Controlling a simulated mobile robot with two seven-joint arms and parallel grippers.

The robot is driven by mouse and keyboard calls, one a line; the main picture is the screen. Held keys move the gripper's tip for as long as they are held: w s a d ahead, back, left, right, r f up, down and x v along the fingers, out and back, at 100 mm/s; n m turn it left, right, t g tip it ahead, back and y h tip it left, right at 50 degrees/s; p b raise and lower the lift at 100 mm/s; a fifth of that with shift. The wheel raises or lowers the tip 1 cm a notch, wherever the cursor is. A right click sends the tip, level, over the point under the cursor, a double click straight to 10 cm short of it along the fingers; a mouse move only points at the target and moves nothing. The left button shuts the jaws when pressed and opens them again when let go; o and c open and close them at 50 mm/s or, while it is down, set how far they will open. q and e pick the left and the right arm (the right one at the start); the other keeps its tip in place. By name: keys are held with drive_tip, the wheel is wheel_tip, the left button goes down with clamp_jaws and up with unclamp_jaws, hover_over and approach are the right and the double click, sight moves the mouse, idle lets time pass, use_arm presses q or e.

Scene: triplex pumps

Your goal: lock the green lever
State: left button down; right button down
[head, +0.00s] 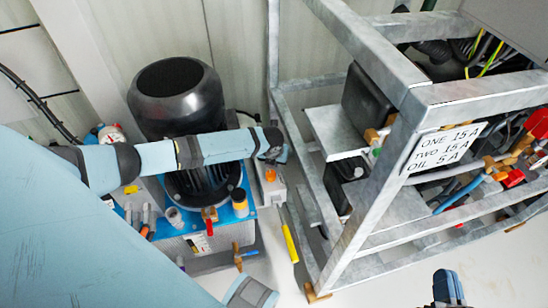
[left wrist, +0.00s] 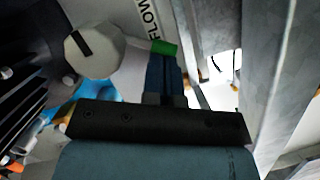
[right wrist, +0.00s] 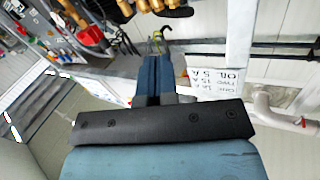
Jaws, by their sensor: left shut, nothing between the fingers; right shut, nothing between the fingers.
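A small green piece (left wrist: 164,48), which looks like the green lever, shows in the left wrist view right at the tips of my left gripper (left wrist: 166,72). The gripper is shut with nothing between its fingers; I cannot tell whether its tips touch the green piece. In the head view my left arm reaches across the blue pump unit (head: 168,210), and its wrist hides the lever area. My right gripper (head: 448,287) is shut and empty at the bottom right, over the pale floor. It also shows in the right wrist view (right wrist: 154,78).
A grey metal frame (head: 378,215) with a white sign (head: 443,147) stands right of the left wrist. A large black motor (head: 175,95) stands behind my left arm. A yellow-handled lever (head: 289,236) hangs below the wrist.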

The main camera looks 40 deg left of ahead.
use_arm(q)
drive_tip(key=shift+w+r+n+p, duration=0.15)
drive_tip(key=shift+n+p, duration=0.15)
drive_tip(key=shift+p, duration=0.2)
drive_tip(key=shift+w, duration=0.1)
drive_tip(key=n+p, duration=0.1)
drive_tip(key=w+n+y+p, duration=0.1)
drive_tip(key=n+p, duration=0.1)
drive_tip(key=shift+w+g+p, duration=0.2)
drive_tip(key=shift+g+p, duration=0.1)
drive_tip(key=shift+w+n, duration=0.1)
drive_tip(key=shift+n, duration=0.4)
drive_tip(key=shift+w+a+n+p, duration=0.2)
drive_tip(key=shift+w+n+p, duration=0.05)
drive_tip(key=shift+n+p, duration=0.35)
use_arm(e)
drive_tip(key=s+d+f+g+h, duration=0.2)
drive_tip(key=d+f+g+h, duration=0.1)
drive_tip(key=f, duration=0.4)
drive_tip(key=shift+s+d+f+g, duration=0.2)
drive_tip(key=shift+d+f+g, duration=0.05)
drive_tip(key=shift+d+g, duration=0.3)
drive_tip(key=shift+r, duration=0.1)
